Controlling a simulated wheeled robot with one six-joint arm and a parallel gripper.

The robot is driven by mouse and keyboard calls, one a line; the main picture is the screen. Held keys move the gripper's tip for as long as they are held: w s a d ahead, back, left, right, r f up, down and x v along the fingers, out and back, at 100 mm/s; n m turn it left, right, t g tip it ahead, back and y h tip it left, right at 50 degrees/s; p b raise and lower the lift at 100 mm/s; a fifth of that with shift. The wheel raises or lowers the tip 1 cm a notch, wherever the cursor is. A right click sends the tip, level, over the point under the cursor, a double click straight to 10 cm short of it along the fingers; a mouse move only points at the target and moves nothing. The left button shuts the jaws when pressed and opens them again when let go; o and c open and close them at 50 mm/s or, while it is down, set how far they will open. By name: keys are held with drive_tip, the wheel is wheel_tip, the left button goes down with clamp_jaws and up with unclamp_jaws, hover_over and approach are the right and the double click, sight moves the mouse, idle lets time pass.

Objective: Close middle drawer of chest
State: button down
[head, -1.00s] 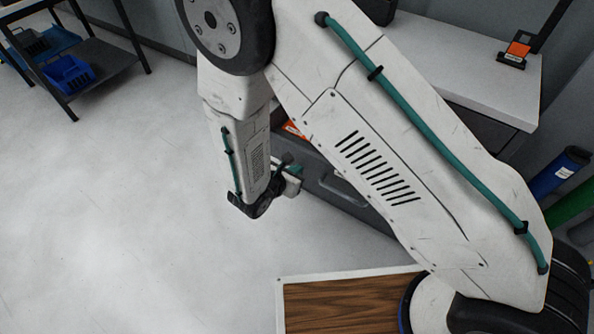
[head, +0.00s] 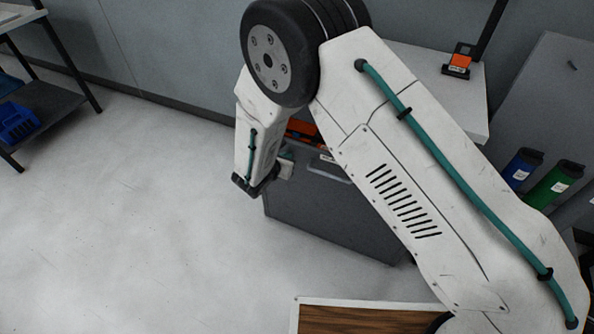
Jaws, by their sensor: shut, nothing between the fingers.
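The grey chest (head: 330,215) stands under a white top at the centre, largely covered by my arm. A drawer stands out from it, with orange contents (head: 303,129) showing behind its front edge. Part of a handle (head: 325,170) shows on the grey front. I cannot tell which drawer this is, or how far out it stands. My gripper (head: 287,166) is shut and empty, partly hidden by my wrist. It is close to the upper left of the grey front; whether it touches is not clear. The fingertips are hidden.
A white top (head: 440,85) carries a black stand with an orange label (head: 459,61). Blue (head: 521,169) and green (head: 553,187) rolls stand at right. A wood-grain board (head: 360,320) is at the bottom. A dark shelf with a blue bin (head: 17,122) stands at left. The floor at left is clear.

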drive_tip(key=w+d, duration=0.1)
drive_tip(key=w, duration=0.2)
drive_tip(key=w+d, duration=0.1)
drive_tip(key=w, duration=0.2)
drive_tip(key=w+d, duration=0.1)
drive_tip(key=w, duration=0.2)
drive_tip(key=shift+w+d, duration=0.25)
drive_tip(key=shift+d, duration=0.05)
drive_tip(key=shift+w, duration=0.2)
drive_tip(key=shift+w+d+r, duration=0.1)
drive_tip(key=shift+r, duration=0.05)
drive_tip(key=shift+s, duration=0.45)
drive_tip(key=s, duration=0.1)
drive_tip(key=s+a, duration=0.1)
drive_tip(key=s, duration=0.1)
drive_tip(key=shift+s+a, duration=0.2)
drive_tip(key=v, duration=1)
